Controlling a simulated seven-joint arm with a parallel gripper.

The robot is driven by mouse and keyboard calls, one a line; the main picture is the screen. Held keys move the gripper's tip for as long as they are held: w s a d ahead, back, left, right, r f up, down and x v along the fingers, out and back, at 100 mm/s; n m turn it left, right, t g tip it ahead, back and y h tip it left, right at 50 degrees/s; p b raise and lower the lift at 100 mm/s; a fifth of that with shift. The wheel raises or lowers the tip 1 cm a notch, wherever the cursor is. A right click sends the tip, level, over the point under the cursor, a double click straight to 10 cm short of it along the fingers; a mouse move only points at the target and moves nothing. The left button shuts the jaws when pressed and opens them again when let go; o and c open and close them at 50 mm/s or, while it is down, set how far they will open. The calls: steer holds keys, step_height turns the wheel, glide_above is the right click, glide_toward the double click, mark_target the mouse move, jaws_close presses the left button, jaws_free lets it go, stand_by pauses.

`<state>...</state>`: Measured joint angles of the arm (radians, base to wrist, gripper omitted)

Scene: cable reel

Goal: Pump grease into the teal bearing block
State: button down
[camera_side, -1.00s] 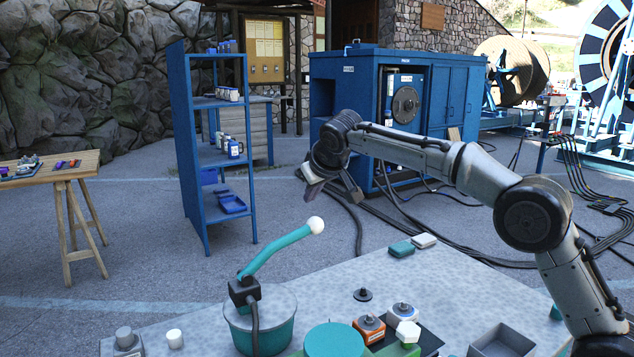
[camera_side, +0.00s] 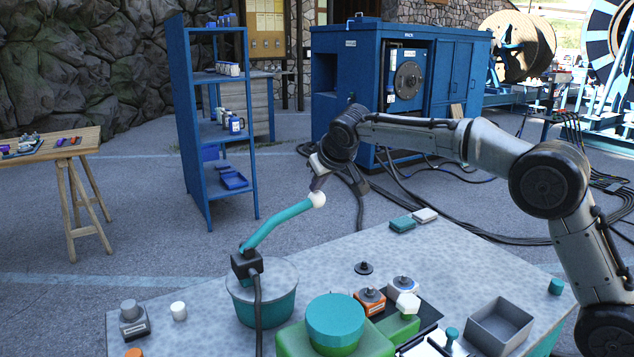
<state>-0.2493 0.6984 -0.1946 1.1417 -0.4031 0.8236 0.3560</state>
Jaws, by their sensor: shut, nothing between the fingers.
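A teal grease pump bucket (camera_side: 264,306) stands on the grey table. Its teal lever (camera_side: 275,226) slopes up to the right and ends in a white ball knob (camera_side: 317,200). My gripper (camera_side: 319,182) is shut and empty, pointing down just above the knob; whether it touches the knob cannot be told. A black hose (camera_side: 257,320) runs down the front of the bucket. A round teal cap (camera_side: 335,318) sits on a green block at the front; I cannot tell whether this is the bearing block.
Orange-based blocks with grey tops (camera_side: 370,299), a green part with a white knob (camera_side: 406,305) and an open grey tray (camera_side: 500,326) crowd the front right. A grey block (camera_side: 133,320) stands at the left. A blue shelf (camera_side: 222,133) stands behind the table.

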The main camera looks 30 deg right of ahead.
steer(key=shift+d+f+m+y, duration=0.5)
steer(key=shift+d+f+y, duration=0.25)
steer(key=shift+f+y, duration=0.25)
step_height(320, 180, down, 13)
steer(key=d+y, duration=0.1)
steer(key=d, duration=0.1)
steer(key=shift+s+d+f+m, duration=0.15)
steer(key=shift+d+m, duration=0.15)
steer(key=shift+d, duration=0.05)
steer(key=s+d+r, duration=0.5)
steer(key=s+r, duration=0.1)
steer(key=r, duration=0.5)
steer(key=shift+s+d+r, duration=0.15)
steer(key=shift+d+r, duration=0.05)
steer(key=shift+r, duration=0.1)
stand_by(1.0)
